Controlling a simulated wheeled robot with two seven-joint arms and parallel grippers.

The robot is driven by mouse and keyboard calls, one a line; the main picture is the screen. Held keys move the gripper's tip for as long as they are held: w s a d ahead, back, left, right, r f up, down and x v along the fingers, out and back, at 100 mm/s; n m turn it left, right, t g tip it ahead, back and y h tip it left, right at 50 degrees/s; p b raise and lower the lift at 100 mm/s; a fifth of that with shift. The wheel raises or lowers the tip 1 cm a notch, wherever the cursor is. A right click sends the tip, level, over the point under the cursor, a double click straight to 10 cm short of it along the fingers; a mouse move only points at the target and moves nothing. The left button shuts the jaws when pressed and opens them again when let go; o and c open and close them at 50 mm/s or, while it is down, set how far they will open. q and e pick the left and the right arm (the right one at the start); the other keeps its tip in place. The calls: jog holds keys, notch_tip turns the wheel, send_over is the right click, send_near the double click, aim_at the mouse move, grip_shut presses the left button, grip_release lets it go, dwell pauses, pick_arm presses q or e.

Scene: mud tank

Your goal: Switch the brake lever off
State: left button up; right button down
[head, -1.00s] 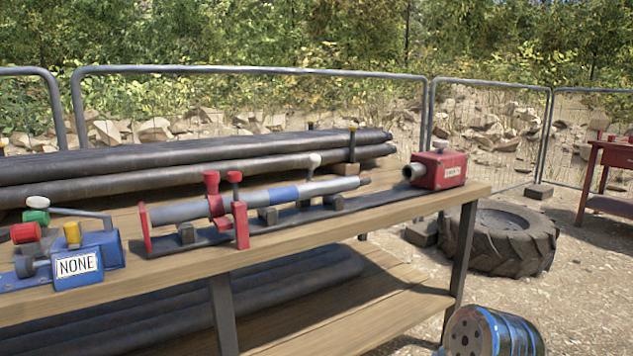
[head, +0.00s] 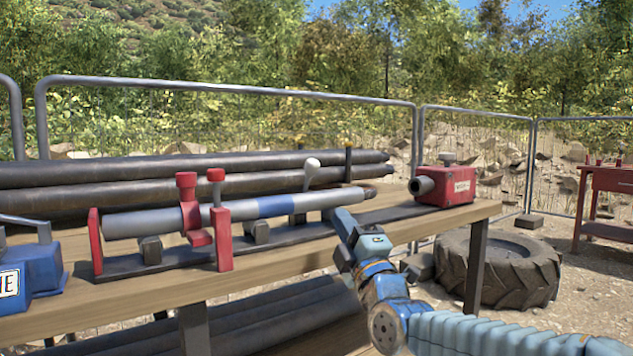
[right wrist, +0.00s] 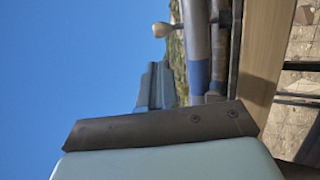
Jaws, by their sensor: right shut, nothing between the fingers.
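A lever with a white knob (head: 311,163) stands up from the far end of the grey pipe with a blue band (head: 275,206); no label tells whether it is the brake lever. Two red knobbed uprights (head: 187,181) stand nearer the pipe's left end. My right gripper (head: 340,214) is shut and empty, in front of the pipe, right of the blue band and below the white knob. In the right wrist view the white knob (right wrist: 161,30) shows beyond the fingers (right wrist: 157,86), apart from them. My left gripper is out of view.
The wooden bench (head: 265,264) carries the pipe rig, a red box (head: 447,186) at the right and a blue device (head: 35,268) at the left edge. Black pipes (head: 120,170) lie behind. A tyre (head: 500,265) lies on the ground at the right.

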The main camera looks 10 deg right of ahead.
aim_at(313, 172)
jog(key=shift+w, duration=0.1)
jog(key=p+x, duration=0.2)
jog(key=x, duration=1.2)
jog(key=shift+f+p, duration=0.15)
jog(key=shift+p, duration=0.15)
jog(key=shift+a, duration=0.1)
jog(key=r+p, duration=0.1)
jog(key=p, duration=0.1)
jog(key=w+r+g+p, duration=0.1)
jog(key=p, duration=0.2)
jog(key=r+g+p, duration=0.1)
jog(key=p, duration=0.1)
jog(key=shift+w+a+r+n+p, duration=0.1)
jog(key=shift+w+a+n+p, duration=0.2)
jog(key=shift+a+n+p, duration=0.1)
jog(key=w+a+r+g+p, duration=0.1)
jog(key=w+a+p, duration=0.1)
jog(key=w+p, duration=0.4)
jog(key=shift+w+a+r, duration=0.2)
jog(key=shift+w+r, duration=0.15)
jog(key=shift+w, duration=0.3)
